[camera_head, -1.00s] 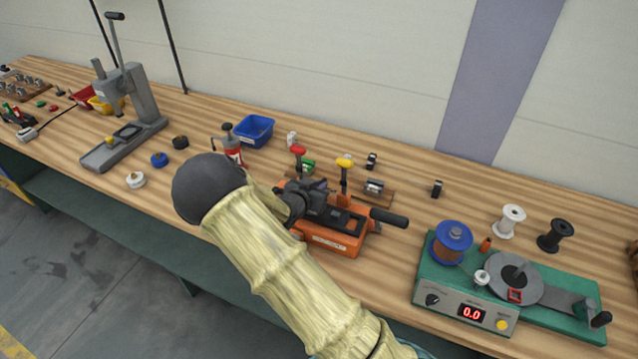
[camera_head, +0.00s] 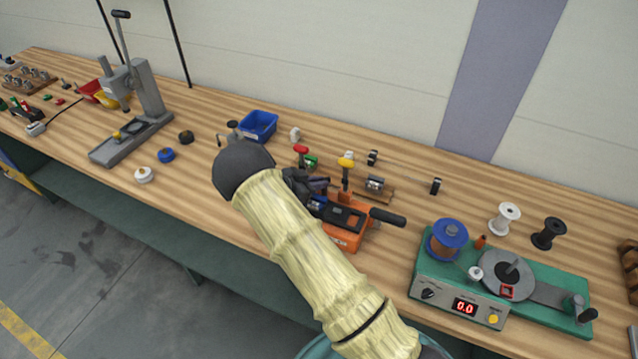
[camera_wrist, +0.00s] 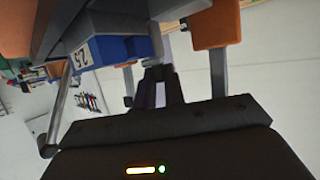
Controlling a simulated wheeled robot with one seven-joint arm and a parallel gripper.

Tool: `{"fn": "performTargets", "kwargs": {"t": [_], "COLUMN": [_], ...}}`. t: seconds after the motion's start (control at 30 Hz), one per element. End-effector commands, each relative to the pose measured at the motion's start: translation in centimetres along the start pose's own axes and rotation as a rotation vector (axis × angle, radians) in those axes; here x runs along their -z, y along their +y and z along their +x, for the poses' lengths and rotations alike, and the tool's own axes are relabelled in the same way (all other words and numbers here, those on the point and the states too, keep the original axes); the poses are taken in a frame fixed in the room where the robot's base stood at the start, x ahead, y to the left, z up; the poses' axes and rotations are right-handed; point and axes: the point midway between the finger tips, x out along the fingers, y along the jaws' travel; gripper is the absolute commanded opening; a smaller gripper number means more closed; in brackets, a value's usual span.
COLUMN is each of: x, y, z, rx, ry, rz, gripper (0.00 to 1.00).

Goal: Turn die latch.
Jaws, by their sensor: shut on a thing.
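The orange bench device (camera_head: 350,240) with a black top plate and a black handle (camera_head: 388,216) stands at the middle of the bench. My gripper (camera_head: 312,186) is at its left end in the head view, partly hidden by my forearm. In the wrist view my gripper's fingers (camera_wrist: 160,88) are close together and shut on a small part, which they mostly hide. I cannot make out the latch's shape or angle.
Red-topped (camera_head: 300,150) and yellow-topped (camera_head: 346,160) upright tools stand close behind the device. A blue bin (camera_head: 258,126) is behind my arm. A green winding unit (camera_head: 465,275) stands to the right. A grey press (camera_head: 135,115) stands at the left.

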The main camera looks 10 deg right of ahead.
Motion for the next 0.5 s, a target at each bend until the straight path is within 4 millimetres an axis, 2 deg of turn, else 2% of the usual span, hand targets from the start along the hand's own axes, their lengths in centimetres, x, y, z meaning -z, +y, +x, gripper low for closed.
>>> {"fn": "performTargets", "kwargs": {"t": [0.2, 0.5], "x": [0.04, 0.20], "y": [-0.28, -0.33], "z": [0.09, -0.01], "rx": [-0.073, -0.094], "ry": [0.003, 0.005], "rz": [0.034, 0.041], "gripper": [0.00, 0.00]}}
